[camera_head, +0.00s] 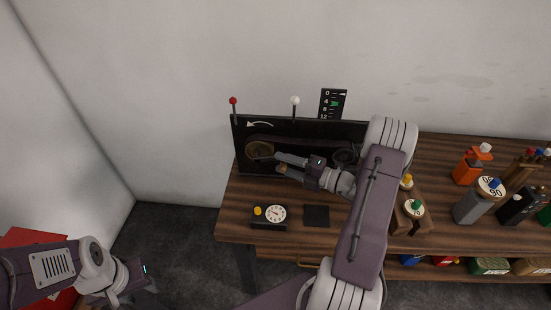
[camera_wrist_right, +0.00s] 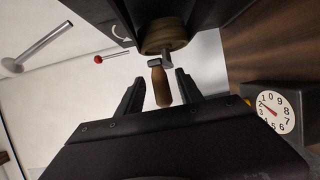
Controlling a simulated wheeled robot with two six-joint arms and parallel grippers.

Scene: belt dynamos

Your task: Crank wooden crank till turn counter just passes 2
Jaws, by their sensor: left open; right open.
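The wooden crank handle (camera_wrist_right: 161,86) hangs from a metal arm on a brown wooden wheel (camera_wrist_right: 163,36) in the right wrist view. My right gripper (camera_wrist_right: 158,88) is open, with one finger on each side of the handle and gaps visible. In the head view the wheel (camera_head: 259,149) is at the left of a black panel (camera_head: 300,128), and my right gripper (camera_head: 277,163) is beside it, hiding part of the crank. The turn counter (camera_head: 276,214) is a white dial on the table; its numbered face (camera_wrist_right: 273,111) shows in the wrist view. My left gripper (camera_head: 146,283) is open and empty at lower left.
A dark square pad (camera_head: 316,215) lies right of the counter. A red-tipped rod (camera_head: 233,101), a white-tipped rod (camera_head: 295,101) and a black scale (camera_head: 333,103) rise above the panel. Several bottles and blocks (camera_head: 480,200) crowd the table's right side.

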